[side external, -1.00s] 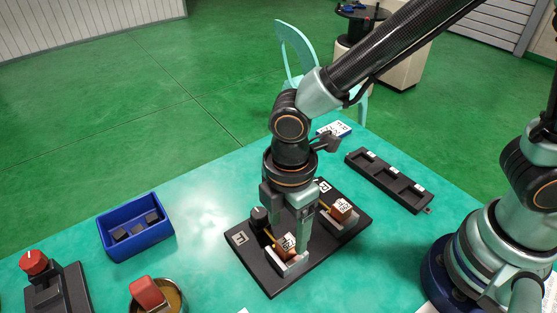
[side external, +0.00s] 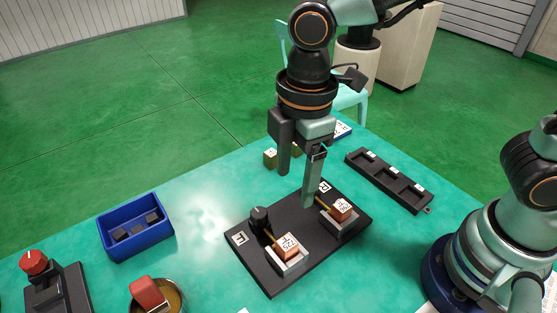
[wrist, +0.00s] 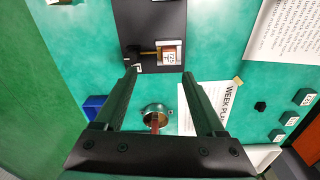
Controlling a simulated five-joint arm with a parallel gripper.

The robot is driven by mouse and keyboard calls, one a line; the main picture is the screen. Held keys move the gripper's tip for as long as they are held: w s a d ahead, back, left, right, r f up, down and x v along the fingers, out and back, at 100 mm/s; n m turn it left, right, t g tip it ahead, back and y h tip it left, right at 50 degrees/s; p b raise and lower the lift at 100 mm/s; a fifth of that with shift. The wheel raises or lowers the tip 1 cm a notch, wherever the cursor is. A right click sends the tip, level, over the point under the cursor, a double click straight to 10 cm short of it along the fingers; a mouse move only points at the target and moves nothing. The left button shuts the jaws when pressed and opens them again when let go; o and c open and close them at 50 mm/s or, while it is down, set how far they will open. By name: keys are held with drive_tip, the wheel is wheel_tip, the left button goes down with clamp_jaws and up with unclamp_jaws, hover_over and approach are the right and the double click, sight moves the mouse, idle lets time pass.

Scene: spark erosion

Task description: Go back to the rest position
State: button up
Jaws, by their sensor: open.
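My gripper (side external: 296,190) is raised above the black board (side external: 268,277), with its two fingers apart and nothing between them. In the wrist view the two fingers of my gripper (wrist: 159,75) are also spread and empty. A copper-coloured block with a white label (side external: 287,247) sits in the near grey holder on the board. A second labelled copper block (side external: 342,208) sits in the far holder. A black knob post (side external: 259,217) stands on the board beside the near block. One fingertip overlaps the board's back part in the side view; the exact gap cannot be told.
A blue bin (side external: 162,241) with dark blocks stands at the left. A red-knobbed device (side external: 35,263) and a brass bowl (side external: 180,300) with a red block are at the front left. A black slotted rack (side external: 390,182) lies at the right. Olive blocks (side external: 270,158) stand behind my gripper.

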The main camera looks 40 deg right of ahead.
drive_tip(key=w+d+r+m+t, duration=0.1)
drive_tip(key=d+r+m+t, duration=0.1)
drive_tip(key=d+m, duration=0.6)
drive_tip(key=w+d+r+m+t, duration=0.1)
drive_tip(key=d+r+m+t, duration=0.2)
drive_tip(key=d+m, duration=0.5)
drive_tip(key=d+r, duration=0.1)
drive_tip(key=d, duration=0.4)
drive_tip(key=shift+d+r, duration=0.2)
drive_tip(key=shift+d, duration=0.1)
drive_tip(key=shift+w, duration=0.15)
